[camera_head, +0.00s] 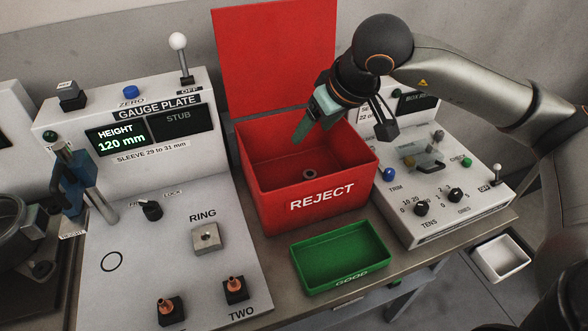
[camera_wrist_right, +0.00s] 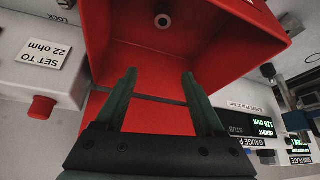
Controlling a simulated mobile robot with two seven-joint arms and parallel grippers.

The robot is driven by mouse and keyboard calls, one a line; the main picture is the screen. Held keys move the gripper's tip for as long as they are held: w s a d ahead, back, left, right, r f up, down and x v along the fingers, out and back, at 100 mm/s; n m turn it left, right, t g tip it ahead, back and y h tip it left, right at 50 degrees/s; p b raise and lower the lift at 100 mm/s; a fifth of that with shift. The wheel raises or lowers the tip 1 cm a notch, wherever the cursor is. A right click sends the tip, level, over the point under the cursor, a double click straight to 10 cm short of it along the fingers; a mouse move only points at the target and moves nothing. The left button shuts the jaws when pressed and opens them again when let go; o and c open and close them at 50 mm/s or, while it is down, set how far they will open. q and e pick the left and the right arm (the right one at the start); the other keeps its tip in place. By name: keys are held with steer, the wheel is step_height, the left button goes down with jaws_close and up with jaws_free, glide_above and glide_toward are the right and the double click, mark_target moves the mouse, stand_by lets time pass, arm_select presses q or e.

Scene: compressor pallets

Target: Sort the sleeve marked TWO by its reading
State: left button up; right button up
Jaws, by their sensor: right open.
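My right gripper (camera_head: 306,126) is over the red REJECT box (camera_head: 318,196), its green fingers pointing down into it. In the right wrist view the two fingers (camera_wrist_right: 158,75) stand apart with nothing between them. A small grey ring-shaped sleeve (camera_head: 310,174) lies on the box floor; it also shows in the right wrist view (camera_wrist_right: 163,20). I cannot read a mark on it. At the TWO label, a black holder (camera_head: 235,291) carries a copper-coloured post. The gauge display (camera_head: 117,138) reads HEIGHT 120 mm; its plate says SLEEVE 29 to 31 mm. My left gripper does not show.
The green GOOD tray (camera_head: 341,258) is empty in front of the red box. A square block (camera_head: 206,238) sits below the RING label. A blue gauge head (camera_head: 72,190) stands at the left. The red lid (camera_head: 277,60) stands open. A white control panel (camera_head: 440,185) is at the right.

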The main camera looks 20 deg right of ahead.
steer(key=v, duration=1.2)
steer(key=shift+r+p, duration=0.25)
steer(key=shift+p, duration=0.2)
steer(key=shift+s, duration=0.2)
